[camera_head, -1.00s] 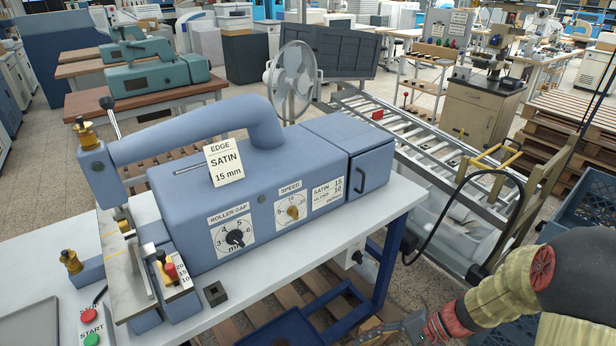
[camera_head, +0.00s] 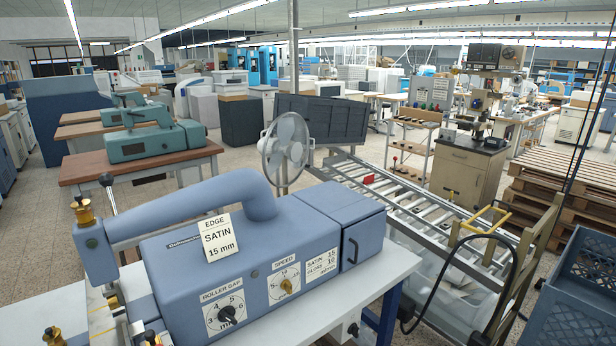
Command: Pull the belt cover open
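I take this to be the belt cover. A thin seam separates it from the main body, and it looks closed. Nothing touches the handle. My gripper and arm are out of view.
The bench top (camera_head: 385,268) ends just right of the cover. A roller conveyor (camera_head: 425,215) runs behind and right of it. A black hose (camera_head: 495,275) loops near a wooden frame. A blue crate (camera_head: 575,295) stands at right. A fan (camera_head: 287,150) stands behind the machine.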

